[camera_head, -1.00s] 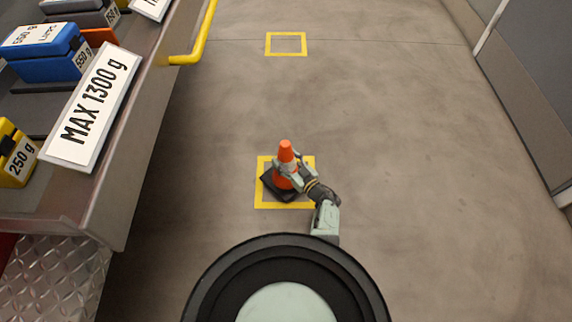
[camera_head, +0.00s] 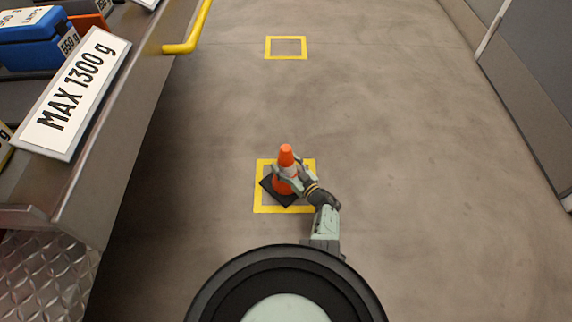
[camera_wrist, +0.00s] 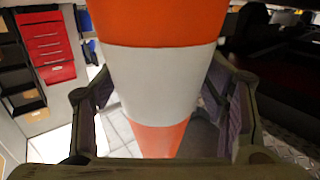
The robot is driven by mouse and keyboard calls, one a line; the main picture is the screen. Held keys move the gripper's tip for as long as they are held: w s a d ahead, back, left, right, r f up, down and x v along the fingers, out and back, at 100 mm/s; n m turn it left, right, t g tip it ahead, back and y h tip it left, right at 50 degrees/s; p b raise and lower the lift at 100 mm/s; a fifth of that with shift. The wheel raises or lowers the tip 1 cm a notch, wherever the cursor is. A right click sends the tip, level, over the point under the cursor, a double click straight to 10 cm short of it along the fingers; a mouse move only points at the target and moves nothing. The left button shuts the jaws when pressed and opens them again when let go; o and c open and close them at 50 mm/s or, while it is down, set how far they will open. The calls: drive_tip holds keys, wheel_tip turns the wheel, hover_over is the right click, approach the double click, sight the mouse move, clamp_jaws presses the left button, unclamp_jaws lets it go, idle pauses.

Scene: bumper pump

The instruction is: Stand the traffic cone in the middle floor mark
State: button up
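The traffic cone (camera_head: 286,154) is orange with a white band and a dark square base. It stands over the nearer yellow floor mark (camera_head: 285,209), roughly upright. Its base is turned relative to the mark and lies near the mark's left edge; I cannot tell whether it touches the floor. My gripper (camera_head: 288,175) has its fingers around the cone's body from the right. In the wrist view the cone (camera_wrist: 160,80) fills the middle, with a finger pad against each side of the white band; its base is out of view there.
Another yellow floor mark (camera_head: 286,59) lies empty farther ahead. A metal bench with a "MAX 1300 g" sign (camera_head: 70,95) and a yellow rail (camera_head: 190,42) stands on the left. A grey wall panel (camera_head: 530,90) stands on the right. The floor between is clear.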

drive_tip(key=o, duration=0.3)
drive_tip(key=p+v, duration=0.4)
drive_tip(key=v, duration=0.8)
drive_tip(key=shift+p, duration=0.3)
drive_tip(key=shift+d, duration=0.1)
